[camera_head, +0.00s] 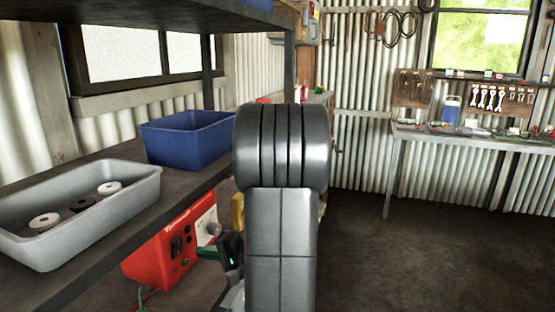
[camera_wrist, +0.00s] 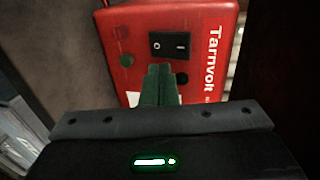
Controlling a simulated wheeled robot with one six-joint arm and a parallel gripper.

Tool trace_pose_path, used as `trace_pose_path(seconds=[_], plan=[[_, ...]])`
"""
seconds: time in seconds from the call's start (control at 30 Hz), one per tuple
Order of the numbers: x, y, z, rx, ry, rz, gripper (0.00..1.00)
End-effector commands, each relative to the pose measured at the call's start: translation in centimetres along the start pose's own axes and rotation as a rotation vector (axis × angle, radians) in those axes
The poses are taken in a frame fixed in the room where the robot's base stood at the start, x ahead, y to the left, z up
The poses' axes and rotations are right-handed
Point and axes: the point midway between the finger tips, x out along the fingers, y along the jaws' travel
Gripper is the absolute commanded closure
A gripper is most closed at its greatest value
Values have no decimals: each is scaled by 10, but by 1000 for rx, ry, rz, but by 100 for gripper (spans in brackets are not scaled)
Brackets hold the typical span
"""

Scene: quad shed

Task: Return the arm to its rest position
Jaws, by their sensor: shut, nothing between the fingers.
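My gripper (camera_wrist: 160,84) shows in the wrist view with its green fingers together and nothing between them. The fingers point at the front of a red box marked Tarnvolt (camera_wrist: 205,28), which has a black rocker switch (camera_wrist: 172,46). I cannot tell whether the fingertips touch the box. In the head view my gripper (camera_head: 208,253) is low, beside the red box (camera_head: 160,254), and partly hidden behind my own grey arm link.
A grey tray (camera_head: 75,240) with several rolls and a blue bin (camera_head: 188,140) stand on the shelf above the red box. A dark shelf (camera_head: 150,14) hangs overhead. A workbench (camera_head: 480,139) with tools stands at the back right. The floor (camera_head: 430,255) on the right is clear.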

Motion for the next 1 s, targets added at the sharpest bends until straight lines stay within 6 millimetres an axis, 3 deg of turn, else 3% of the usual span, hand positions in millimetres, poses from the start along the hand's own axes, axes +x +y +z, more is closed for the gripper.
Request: trace_pose_path(seconds=[0.23, 0.67, 0.83, 1.0], plan=[[-20, 2, 0, -1, 1, 0, 100], [-22, 2, 0, 0, 0, 0, 100], [-10, 1, 0, 0, -2, -1, 100], [17, 1, 1, 1, -4, 0, 100]])
